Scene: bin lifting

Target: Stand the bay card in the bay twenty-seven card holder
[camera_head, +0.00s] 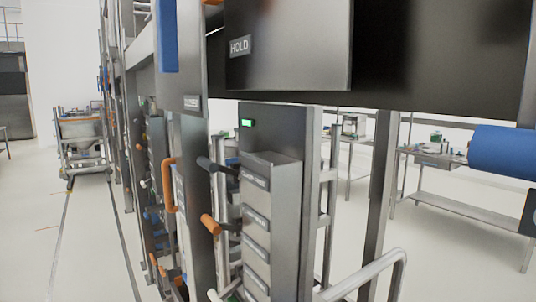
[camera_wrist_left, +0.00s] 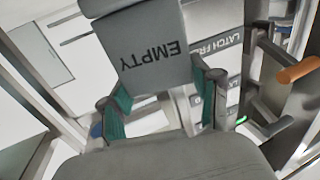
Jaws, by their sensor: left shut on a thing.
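In the left wrist view my left gripper (camera_wrist_left: 165,92), with teal finger pads, is shut on a grey bay card (camera_wrist_left: 145,42). The card reads "EMPTY", upside down in this view, and sticks out beyond the fingers. I cannot make out either gripper in the head view. I see no holder that I can read as bay twenty-seven. A plate marked "HOLD" (camera_head: 240,46) is on the large dark panel at the top of the head view.
A grey cabinet (camera_head: 270,215) with labelled fronts and orange and black handles stands centre in the head view. "LATCH FREE" labels (camera_wrist_left: 229,42) show in the wrist view. Metal posts and a bent rail (camera_head: 375,270) stand at right. Open floor (camera_head: 90,240) lies left.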

